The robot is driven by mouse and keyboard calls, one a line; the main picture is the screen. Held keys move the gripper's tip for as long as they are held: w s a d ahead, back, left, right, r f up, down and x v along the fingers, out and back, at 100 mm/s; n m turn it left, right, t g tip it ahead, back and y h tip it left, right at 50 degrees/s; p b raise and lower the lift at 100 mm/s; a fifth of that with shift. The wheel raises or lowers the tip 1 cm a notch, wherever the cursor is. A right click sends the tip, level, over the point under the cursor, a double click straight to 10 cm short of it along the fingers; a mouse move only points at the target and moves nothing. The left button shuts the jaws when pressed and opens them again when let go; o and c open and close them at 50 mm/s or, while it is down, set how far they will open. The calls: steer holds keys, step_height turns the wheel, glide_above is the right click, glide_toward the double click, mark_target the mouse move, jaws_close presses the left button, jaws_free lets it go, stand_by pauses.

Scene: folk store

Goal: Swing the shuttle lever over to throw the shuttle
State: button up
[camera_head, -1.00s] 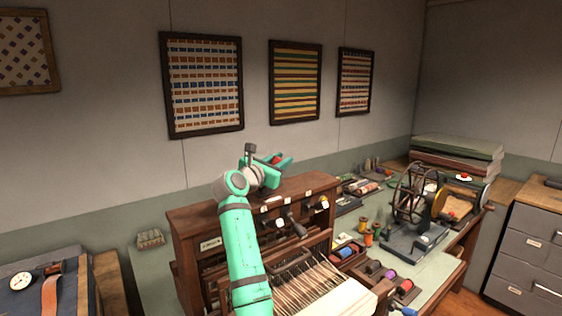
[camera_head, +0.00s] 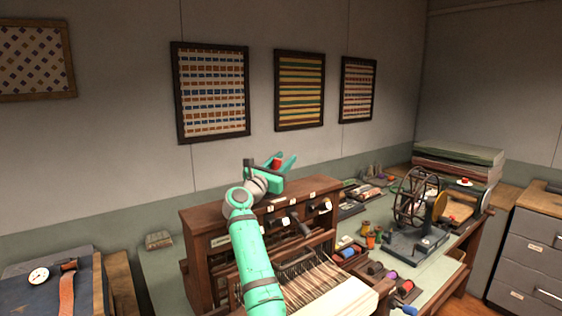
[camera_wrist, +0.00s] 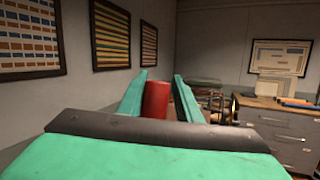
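In the head view, the wooden loom (camera_head: 200,222) stands on the bench, with its pale warp threads (camera_head: 322,284) in front. Dark levers or handles (camera_head: 302,227) stick out from its front face; which one is the shuttle lever I cannot tell. My gripper (camera_head: 286,161) is raised above the loom's top, apart from the levers. Its green fingers are spread. A red cylinder (camera_wrist: 156,100) shows between them in the wrist view, near the left finger, with a gap to the right one. No lever shows in the wrist view, and the shuttle is not clearly seen.
A spinning wheel (camera_head: 413,200) and colored spools (camera_head: 368,238) stand on the bench right of the loom. Grey drawers (camera_head: 525,250) are at the far right. Framed textiles (camera_head: 212,92) hang on the wall behind. The air around my gripper looks clear.

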mark_target(274, 168)
steer(key=shift+o, duration=0.9)
steer(key=shift+d, duration=0.15)
steer(key=shift+s+a, duration=0.3)
steer(key=shift+a, duration=0.45)
steer(key=v, duration=0.9)
steer(key=shift+f, duration=0.15)
steer(key=shift+s, duration=0.5)
steer(key=shift+a, duration=0.1)
